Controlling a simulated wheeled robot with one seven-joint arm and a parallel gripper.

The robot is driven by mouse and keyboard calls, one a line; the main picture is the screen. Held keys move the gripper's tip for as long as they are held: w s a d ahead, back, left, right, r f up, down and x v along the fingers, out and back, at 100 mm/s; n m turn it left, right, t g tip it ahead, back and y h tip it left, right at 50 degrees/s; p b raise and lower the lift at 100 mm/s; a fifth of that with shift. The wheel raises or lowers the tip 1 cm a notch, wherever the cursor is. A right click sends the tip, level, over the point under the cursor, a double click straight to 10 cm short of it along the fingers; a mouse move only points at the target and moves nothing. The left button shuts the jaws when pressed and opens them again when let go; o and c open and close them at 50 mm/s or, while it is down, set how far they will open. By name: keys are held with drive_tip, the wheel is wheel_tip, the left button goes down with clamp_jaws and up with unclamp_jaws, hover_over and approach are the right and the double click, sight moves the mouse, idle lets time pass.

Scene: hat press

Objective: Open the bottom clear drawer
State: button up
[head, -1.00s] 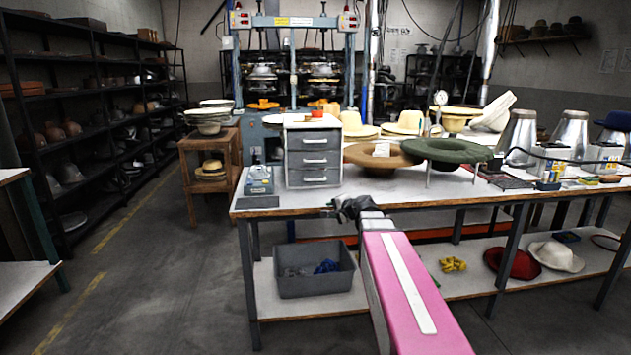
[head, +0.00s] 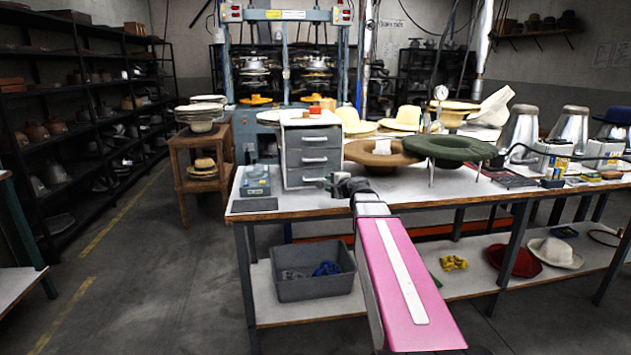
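A small white cabinet with three grey drawers (head: 314,157) stands on the left part of the table. The drawers look grey and opaque rather than clear. Each has a pale bar handle, and all look closed. The bottom drawer (head: 305,178) is the lowest of the three, close to the tabletop. My gripper (head: 335,184) is at the lower right front corner of the cabinet, near the bottom drawer's right end. It is small and dark here, and its fingers cannot be told apart. I cannot tell whether it touches the drawer.
A blue-grey device (head: 256,181) sits left of the cabinet. A brown hat (head: 368,160) and a green hat (head: 450,150) are to the right. A grey bin (head: 310,286) is on the lower shelf. The floor at left is clear.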

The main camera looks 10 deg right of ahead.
drive_tip(key=x, duration=1)
clamp_jaws()
